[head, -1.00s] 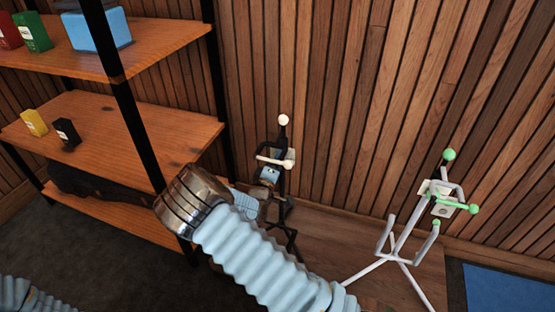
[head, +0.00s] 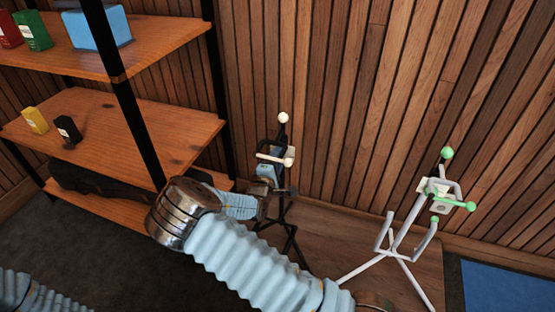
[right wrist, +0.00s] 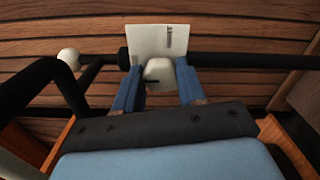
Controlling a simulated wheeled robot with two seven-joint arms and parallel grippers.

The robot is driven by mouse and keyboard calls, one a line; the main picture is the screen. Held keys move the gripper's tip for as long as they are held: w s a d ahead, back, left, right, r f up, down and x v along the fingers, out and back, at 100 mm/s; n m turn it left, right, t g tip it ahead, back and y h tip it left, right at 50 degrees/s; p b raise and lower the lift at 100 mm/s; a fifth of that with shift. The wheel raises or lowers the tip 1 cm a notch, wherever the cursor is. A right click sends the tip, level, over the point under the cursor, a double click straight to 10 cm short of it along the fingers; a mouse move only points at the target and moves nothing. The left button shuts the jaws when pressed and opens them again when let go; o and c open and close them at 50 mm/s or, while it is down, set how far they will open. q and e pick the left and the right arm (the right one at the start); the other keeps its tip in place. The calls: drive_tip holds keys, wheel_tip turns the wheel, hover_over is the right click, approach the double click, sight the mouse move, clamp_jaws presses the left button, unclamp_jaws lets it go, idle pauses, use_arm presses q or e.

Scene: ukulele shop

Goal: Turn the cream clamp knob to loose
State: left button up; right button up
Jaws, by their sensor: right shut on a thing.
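The black stand (head: 291,238) stands against the slatted wall, with a cream ball (head: 283,118) on top and cream parts at its clamp. In the right wrist view a cream plate (right wrist: 152,40) with small dark marks sits behind the cream clamp knob (right wrist: 159,72). The blue fingers of my right gripper (right wrist: 157,88) are on either side of the knob, shut on it. In the head view my right gripper (head: 267,171) is at the clamp and partly covers it; the knob is hard to make out there. My left gripper is out of view.
A white stand (head: 398,240) with green tips stands to the right. A wooden shelf unit (head: 150,122) with small boxes is on the left, close to my right arm. A blue mat (head: 505,288) lies at the lower right.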

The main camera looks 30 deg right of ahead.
drive_tip(key=o, duration=1)
drive_tip(key=shift+o, duration=0.2)
drive_tip(key=b+v, duration=0.1)
drive_tip(key=v, duration=1.3)
drive_tip(key=s+d+f+m+g+y, duration=0.1)
drive_tip(key=s+f+g+y, duration=0.1)
drive_tip(key=f, duration=0.5)
drive_tip(key=s+d+f+m+g+y, duration=0.1)
drive_tip(key=s+f+g+y, duration=0.1)
drive_tip(key=f, duration=0.4)
drive_tip(key=s+a+f+m+g+y, duration=0.4)
drive_tip(key=s+a+f+y, duration=0.15)
drive_tip(key=s+f, duration=0.4)
drive_tip(key=s+a+m+g+y, duration=0.1)
drive_tip(key=s+a+m+y, duration=0.2)
drive_tip(key=a+y, duration=0.1)
drive_tip(key=s+a+r+m+g+y, duration=0.1)
drive_tip(key=s+a+m+g+y, duration=0.1)
drive_tip(key=s+a+y, duration=0.2)
drive_tip(key=a, duration=0.3)
drive_tip(key=shift+a+m, duration=0.3)
drive_tip(key=shift+m, duration=0.1)
